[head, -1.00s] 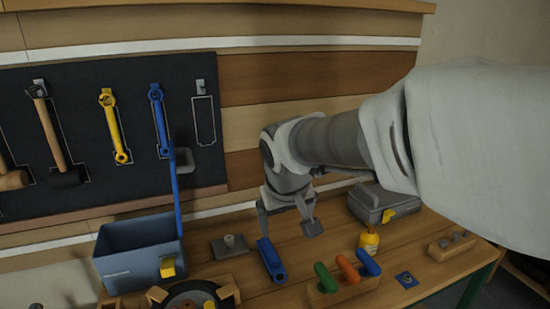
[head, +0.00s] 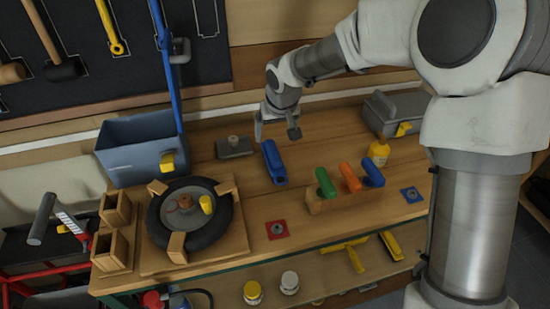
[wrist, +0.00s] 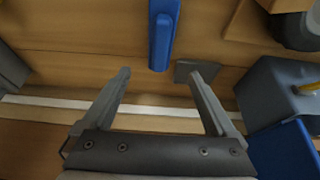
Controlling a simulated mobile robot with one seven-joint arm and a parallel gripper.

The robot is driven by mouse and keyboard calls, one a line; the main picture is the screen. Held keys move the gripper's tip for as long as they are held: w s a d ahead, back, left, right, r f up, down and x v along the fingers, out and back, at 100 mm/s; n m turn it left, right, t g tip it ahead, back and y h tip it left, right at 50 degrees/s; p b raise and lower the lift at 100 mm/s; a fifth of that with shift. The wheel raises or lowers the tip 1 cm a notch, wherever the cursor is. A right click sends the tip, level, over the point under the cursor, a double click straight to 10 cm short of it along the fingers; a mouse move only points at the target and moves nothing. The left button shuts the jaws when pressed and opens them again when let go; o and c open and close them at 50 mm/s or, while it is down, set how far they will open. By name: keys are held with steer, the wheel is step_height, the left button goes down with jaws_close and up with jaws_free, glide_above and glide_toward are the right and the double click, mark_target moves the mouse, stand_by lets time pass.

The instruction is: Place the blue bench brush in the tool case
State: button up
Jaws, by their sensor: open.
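The blue bench brush (head: 273,162) lies on the workbench, and its blue body shows at the top of the wrist view (wrist: 163,35). My gripper (head: 277,136) is open and empty, above the bench near the brush's far end. In the wrist view, my open fingers (wrist: 158,74) point toward the brush, which lies beyond the tips and roughly in line with the gap. The tool case (head: 140,165) is an open blue-grey box with a yellow latch and a raised blue lid, left of the brush. Part of the case shows at right in the wrist view (wrist: 278,92).
A grey knobbed block (head: 234,147) lies between brush and case. A rack (head: 345,198) of green, orange and blue handles stands to the brush's right. A yellow bottle (head: 379,151) and grey case (head: 395,115) are farther right. A round black wheel (head: 222,222) sits in front-left.

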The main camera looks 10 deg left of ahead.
mark_target(271, 152)
steer(key=x, duration=1.2)
steer(key=shift+w+f, duration=0.1)
steer(key=shift+f, duration=0.1)
jaws_close()
